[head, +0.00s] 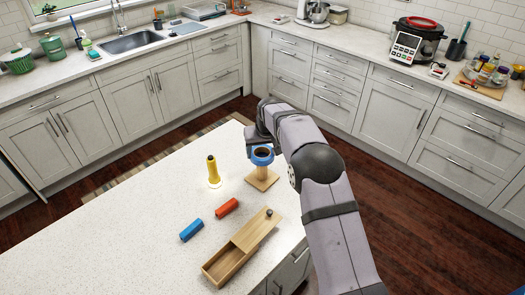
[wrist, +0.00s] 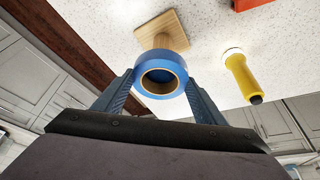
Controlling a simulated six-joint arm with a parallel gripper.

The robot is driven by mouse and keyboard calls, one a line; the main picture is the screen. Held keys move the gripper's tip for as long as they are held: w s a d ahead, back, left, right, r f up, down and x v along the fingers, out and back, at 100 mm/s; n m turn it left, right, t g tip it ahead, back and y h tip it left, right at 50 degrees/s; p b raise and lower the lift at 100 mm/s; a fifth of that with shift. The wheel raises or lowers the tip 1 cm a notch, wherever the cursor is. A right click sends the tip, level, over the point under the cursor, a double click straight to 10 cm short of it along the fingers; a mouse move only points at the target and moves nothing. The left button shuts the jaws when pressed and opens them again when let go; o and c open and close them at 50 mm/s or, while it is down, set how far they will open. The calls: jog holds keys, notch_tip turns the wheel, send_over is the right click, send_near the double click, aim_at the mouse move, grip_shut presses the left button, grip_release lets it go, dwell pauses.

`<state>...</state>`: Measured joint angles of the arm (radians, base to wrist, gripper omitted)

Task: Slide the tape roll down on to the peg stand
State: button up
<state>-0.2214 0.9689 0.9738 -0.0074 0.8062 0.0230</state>
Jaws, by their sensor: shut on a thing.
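The blue tape roll (head: 262,161) is held level above the square wooden base of the peg stand (head: 263,182) on the counter. Part of the wooden post shows below the roll in the head view. In the wrist view the roll (wrist: 160,57) sits between the two fingers of my gripper (wrist: 160,80), which press on its sides. The wooden base (wrist: 170,26) shows behind it there. I cannot tell whether the post's top is inside the roll's hole. My gripper in the head view (head: 261,150) is partly hidden by the arm.
A yellow flashlight (head: 213,172) stands upright left of the stand. A red block (head: 227,207), a blue block (head: 191,230) and a partly open wooden box (head: 232,258) lie nearer the front. The left part of the pale counter (head: 110,235) is clear.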

aim_at(265, 164)
jog(key=shift+f+b, duration=3.2)
jog(key=shift+f, duration=2)
jog(key=o, duration=1.2)
jog(key=shift+c, duration=0.2)
jog(key=shift+r, duration=0.15)
jog(key=shift+b+v, duration=1.45)
jog(key=shift+v, duration=2.15)
jog(key=shift+s+d, duration=0.2)
jog(key=shift+s, duration=0.05)
jog(key=s+d+f+g, duration=0.1)
jog(key=s+d, duration=0.3)
jog(key=s, duration=0.9)
jog(key=s+d+f+m+g, duration=0.1)
jog(key=s+d, duration=0.4)
jog(key=s, duration=0.8)
jog(key=s+d+f+m+g+h, duration=0.1)
jog(key=s+d, duration=0.3)
jog(key=s, duration=0.9)
jog(key=shift+f+g, duration=0.7)
